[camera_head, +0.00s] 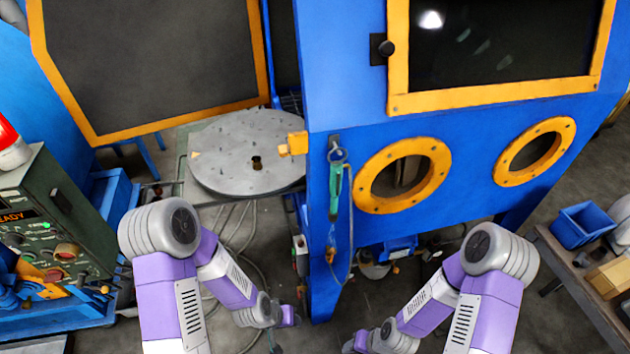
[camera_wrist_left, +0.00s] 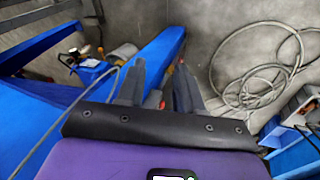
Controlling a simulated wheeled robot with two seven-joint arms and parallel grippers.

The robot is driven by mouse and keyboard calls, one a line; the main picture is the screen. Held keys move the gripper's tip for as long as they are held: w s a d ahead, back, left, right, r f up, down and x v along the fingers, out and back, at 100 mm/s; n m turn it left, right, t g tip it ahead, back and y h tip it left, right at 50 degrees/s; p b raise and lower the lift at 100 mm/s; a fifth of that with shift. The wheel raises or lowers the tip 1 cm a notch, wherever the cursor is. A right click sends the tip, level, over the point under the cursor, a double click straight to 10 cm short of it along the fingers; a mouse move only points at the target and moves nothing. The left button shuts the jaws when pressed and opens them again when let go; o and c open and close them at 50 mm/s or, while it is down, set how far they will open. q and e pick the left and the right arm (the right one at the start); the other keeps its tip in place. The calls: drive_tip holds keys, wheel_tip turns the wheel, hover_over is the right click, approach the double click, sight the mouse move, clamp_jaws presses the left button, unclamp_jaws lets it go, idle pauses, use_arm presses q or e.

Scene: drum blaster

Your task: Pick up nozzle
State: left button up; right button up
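The nozzle, a green and teal hand piece (camera_head: 336,185), hangs upright from a hook on the blue cabinet's front post, left of the round ports. A thin hose loops down beside it. My left gripper (camera_wrist_left: 157,88) has its two dark fingers spread apart in the left wrist view, with nothing seen held between them. In the head view the left arm reaches down to the bottom middle, below and left of the nozzle, apart from it. My right arm reaches down at the lower right of the post; its fingers are outside the frame.
The blue cabinet (camera_head: 320,75) has two orange-ringed ports (camera_head: 402,208) and a window. A round grey turntable (camera_head: 245,150) is left of the post. A control box (camera_head: 55,225) stands far left, a bench with a blue bin (camera_head: 583,226) far right. Coiled hoses (camera_wrist_left: 250,70) lie on the floor.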

use_arm(q)
drive_tip(key=w+d+r+m+t+p, duration=0.1)
drive_tip(key=w+r+t, duration=0.1)
drive_tip(key=w+r, duration=0.35)
drive_tip(key=w+d+r+m+t+p, duration=0.1)
drive_tip(key=w+r, duration=0.1)
drive_tip(key=r, duration=0.6)
drive_tip(key=m+t+h+p, duration=0.2)
drive_tip(key=m+t+p, duration=0.3)
drive_tip(key=t, duration=0.2)
approach(334, 171)
drive_tip(key=w+f, duration=0.2)
drive_tip(key=x, duration=0.2)
drive_tip(key=b+x, duration=0.1)
drive_tip(key=x, duration=0.2)
drive_tip(key=r+b+x, duration=0.1)
drive_tip(key=x, duration=0.1)
drive_tip(key=shift+w+d+f, duration=0.15)
drive_tip(key=shift+w+d, duration=0.1)
drive_tip(key=shift+d, duration=0.3)
drive_tip(key=shift+h, duration=0.3)
clamp_jaws()
